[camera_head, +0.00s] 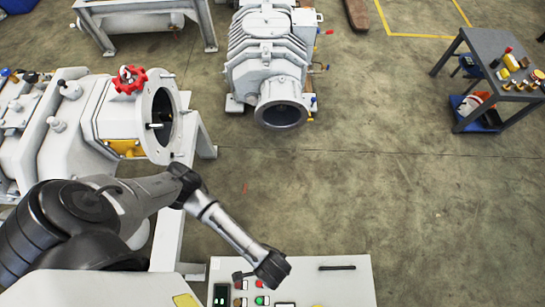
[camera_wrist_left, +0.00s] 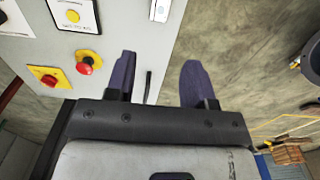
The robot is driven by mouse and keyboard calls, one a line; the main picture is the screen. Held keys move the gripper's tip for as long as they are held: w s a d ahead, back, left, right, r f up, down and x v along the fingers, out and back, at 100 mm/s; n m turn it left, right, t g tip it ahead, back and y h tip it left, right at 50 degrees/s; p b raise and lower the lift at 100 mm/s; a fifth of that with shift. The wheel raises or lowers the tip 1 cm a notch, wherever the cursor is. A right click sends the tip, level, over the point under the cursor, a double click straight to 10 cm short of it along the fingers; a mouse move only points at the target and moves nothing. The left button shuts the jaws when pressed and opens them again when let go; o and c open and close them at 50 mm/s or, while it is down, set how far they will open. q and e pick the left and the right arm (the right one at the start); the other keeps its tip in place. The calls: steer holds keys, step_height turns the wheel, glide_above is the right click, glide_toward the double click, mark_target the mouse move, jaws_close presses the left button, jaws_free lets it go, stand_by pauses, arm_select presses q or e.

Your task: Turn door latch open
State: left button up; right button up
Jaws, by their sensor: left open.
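The door latch is probably the thin black handle (camera_head: 337,267) on the light grey control cabinet (camera_head: 345,290) at the bottom of the head view. In the left wrist view, the dark handle (camera_wrist_left: 148,85) shows between my two finger outlines, closer to the left finger. My left gripper (camera_head: 270,268) is over the cabinet, left of the handle in the head view. In the left wrist view, my left gripper (camera_wrist_left: 158,78) has its dark fingers spread with nothing held. I cannot tell its distance from the cabinet face. My right gripper is not in view.
A white pump (camera_head: 268,55) stands at the back. Another machine with a red handwheel (camera_head: 129,79) is at left. The floor at right is clear up to a tool table (camera_head: 485,45).

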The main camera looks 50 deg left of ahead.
arm_select(q)
step_height(320, 180, down, 12)
steer(key=b, duration=0.5)
steer(key=shift+f+b, duration=0.15)
steer(key=shift+b, duration=0.15)
steer(key=shift+f+b, duration=0.3)
steer(key=shift+f, duration=0.5)
steer(key=shift+c, duration=0.5)
jaws_close()
